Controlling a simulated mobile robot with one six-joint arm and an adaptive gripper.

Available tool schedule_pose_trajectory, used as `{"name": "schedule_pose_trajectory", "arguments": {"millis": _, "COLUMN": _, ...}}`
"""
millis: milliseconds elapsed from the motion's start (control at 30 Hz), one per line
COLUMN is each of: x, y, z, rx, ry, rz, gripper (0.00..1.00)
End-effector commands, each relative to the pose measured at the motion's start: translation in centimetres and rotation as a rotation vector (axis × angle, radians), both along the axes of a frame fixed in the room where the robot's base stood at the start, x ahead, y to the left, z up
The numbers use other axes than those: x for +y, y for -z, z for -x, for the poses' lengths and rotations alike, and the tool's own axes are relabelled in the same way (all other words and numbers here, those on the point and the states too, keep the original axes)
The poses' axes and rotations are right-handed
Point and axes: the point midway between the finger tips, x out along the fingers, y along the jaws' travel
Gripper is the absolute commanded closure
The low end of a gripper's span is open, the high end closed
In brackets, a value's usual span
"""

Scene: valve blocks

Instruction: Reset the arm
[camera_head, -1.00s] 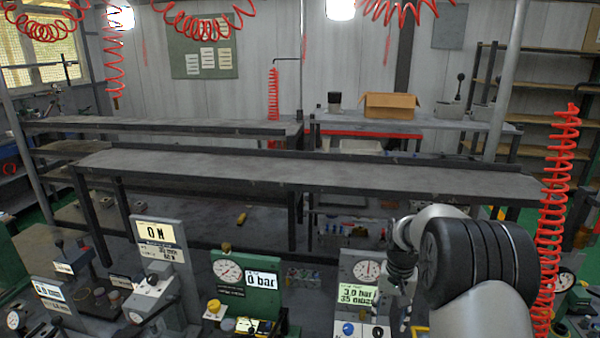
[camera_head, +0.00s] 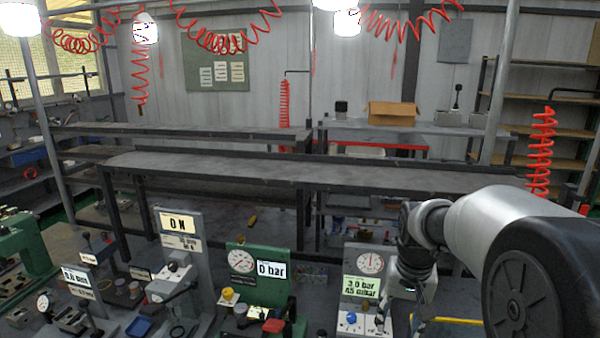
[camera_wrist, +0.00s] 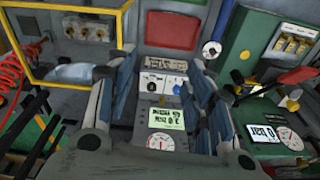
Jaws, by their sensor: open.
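My gripper (camera_head: 393,318) hangs at the lower right of the head view, beside the grey valve block (camera_head: 362,262). In the wrist view my gripper (camera_wrist: 158,75) is open, its two fingers apart with nothing between them. Behind the gap there stands the grey block's panel (camera_wrist: 163,84), with a blue knob, a lit display (camera_wrist: 166,118) and a round gauge (camera_wrist: 160,141). In the head view the display reads "3.0 bar" and about "45 mbar". I cannot tell whether the fingers touch the block.
A green valve block (camera_head: 250,262) showing "0 bar", with a red handle (camera_head: 273,326), stands left of the grey one. Further left is a block reading "ON" (camera_head: 178,223). A yellow frame (camera_wrist: 68,82) is at left in the wrist view. A long bench (camera_head: 300,172) stands behind.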

Motion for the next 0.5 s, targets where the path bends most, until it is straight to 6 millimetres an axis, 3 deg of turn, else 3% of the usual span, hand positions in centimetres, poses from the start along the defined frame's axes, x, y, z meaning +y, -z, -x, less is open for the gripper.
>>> {"name": "schedule_pose_trajectory", "arguments": {"millis": 100, "x": 1.7, "y": -3.3, "z": 4.3, "rx": -0.053, "ry": -0.05, "rz": 0.011, "gripper": 0.52}}
{"name": "schedule_pose_trajectory", "arguments": {"millis": 233, "x": 3.3, "y": -5.5, "z": 9.4, "rx": -0.106, "ry": -0.106, "rz": 0.023, "gripper": 0.52}}
{"name": "schedule_pose_trajectory", "arguments": {"millis": 367, "x": 4.7, "y": -6.4, "z": 14.6, "rx": -0.159, "ry": -0.161, "rz": 0.034, "gripper": 0.52}}
{"name": "schedule_pose_trajectory", "arguments": {"millis": 500, "x": 5.7, "y": -6.0, "z": 19.9, "rx": -0.214, "ry": -0.217, "rz": 0.046, "gripper": 0.52}}
